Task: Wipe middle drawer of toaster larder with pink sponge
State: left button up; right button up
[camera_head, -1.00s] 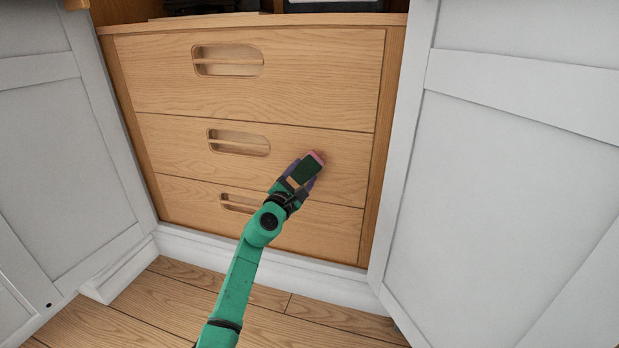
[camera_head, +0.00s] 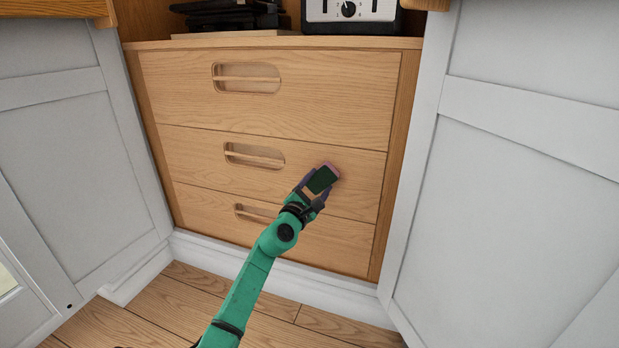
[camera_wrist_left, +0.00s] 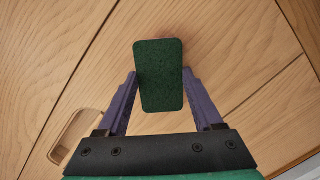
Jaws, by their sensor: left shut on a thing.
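My left gripper (camera_head: 312,190) is shut on the sponge (camera_head: 323,179), which shows a dark green face and a pink edge. The sponge is in front of the right part of the middle drawer (camera_head: 210,158), right of its handle slot; its pink edge appears at or very close to the wood. In the left wrist view the sponge (camera_wrist_left: 160,76) sits between the two purple fingers, green face toward the camera, with wood behind it. Whether it touches the drawer cannot be told for sure. The drawer is closed. My right gripper is not in view.
A top drawer (camera_head: 330,90) and a bottom drawer (camera_head: 330,240) are closed. A toaster (camera_head: 350,12) stands on the shelf above, beside dark items (camera_head: 235,14). Grey-white doors stand open at left (camera_head: 70,150) and right (camera_head: 520,190). Wooden floor lies below.

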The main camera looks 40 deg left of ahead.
aim_at(332, 182)
pick_arm(q)
jog(key=shift+d, duration=0.2)
jog(key=d+p, duration=0.1)
jog(key=w+d+p, duration=0.1)
jog(key=shift+w+d+r, duration=0.15)
jog(key=shift+w+d, duration=0.05)
jog(key=shift+d, duration=0.2)
jog(key=shift+w+d+p, duration=0.3)
jog(key=shift+d+p, duration=0.25)
jog(key=shift+d, duration=0.35)
jog(key=shift+w+d+p, duration=0.3)
jog(key=shift+d+p, duration=0.2)
jog(key=shift+d, duration=0.4)
jog(key=shift+w+d, duration=0.1)
jog(key=shift+d, duration=0.2)
jog(key=shift+f, duration=0.2)
